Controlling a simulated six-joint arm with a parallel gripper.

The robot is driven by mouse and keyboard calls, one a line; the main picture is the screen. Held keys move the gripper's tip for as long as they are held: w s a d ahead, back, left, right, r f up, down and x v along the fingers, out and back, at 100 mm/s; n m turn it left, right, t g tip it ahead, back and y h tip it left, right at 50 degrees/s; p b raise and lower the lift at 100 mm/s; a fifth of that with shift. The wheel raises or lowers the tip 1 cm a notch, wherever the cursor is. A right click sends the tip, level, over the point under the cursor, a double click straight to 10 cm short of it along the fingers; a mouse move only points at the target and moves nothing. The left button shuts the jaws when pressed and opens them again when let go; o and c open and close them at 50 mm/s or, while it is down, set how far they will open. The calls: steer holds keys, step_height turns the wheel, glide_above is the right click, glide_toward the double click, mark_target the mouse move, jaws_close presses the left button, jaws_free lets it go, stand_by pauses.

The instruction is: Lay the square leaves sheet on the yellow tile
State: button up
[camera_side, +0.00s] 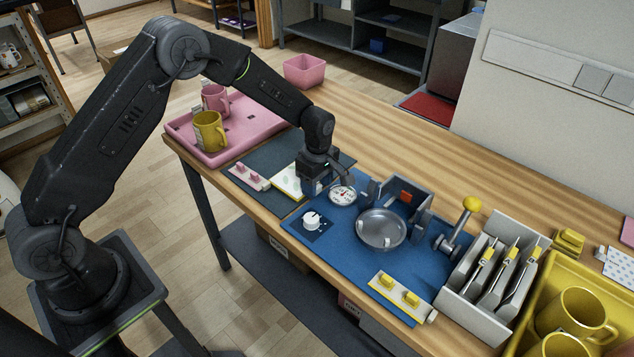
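A pale square with yellow markings and a yellow edge (287,181) lies on the dark mat, just left of my gripper and partly hidden by it. It may be the yellow tile, a sheet, or one on the other; I cannot tell. My gripper (318,187) points down at the border of the dark mat and the blue mat, close beside this square. Its fingertips are dark and partly hidden, so its opening and any contact are unclear. A white patterned sheet (619,266) lies at the far right; its pattern is too small to name.
The blue mat (341,262) bears a dial gauge (342,194), a white knob (312,220), a round metal pan (381,229) and a yellow-topped lever (458,226). A pink tray (185,143) with mugs stands left. A grey rack and yellow crate stand right.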

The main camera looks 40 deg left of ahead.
steer(key=shift+o, duration=0.2)
step_height(320, 180, up, 14)
steer(key=shift+w, duration=0.15)
stand_by(0.4)
steer(key=s+r+m+t, duration=0.3)
steer(key=s+r+m, duration=0.6)
steer(key=s+r, duration=0.45)
steer(key=s+m+t, duration=0.2)
steer(key=s+m, duration=0.7)
steer(key=s, duration=0.7)
steer(key=shift+a+r+t, duration=0.25)
steer(key=shift+a+t, duration=0.1)
steer(key=shift+t, duration=0.05)
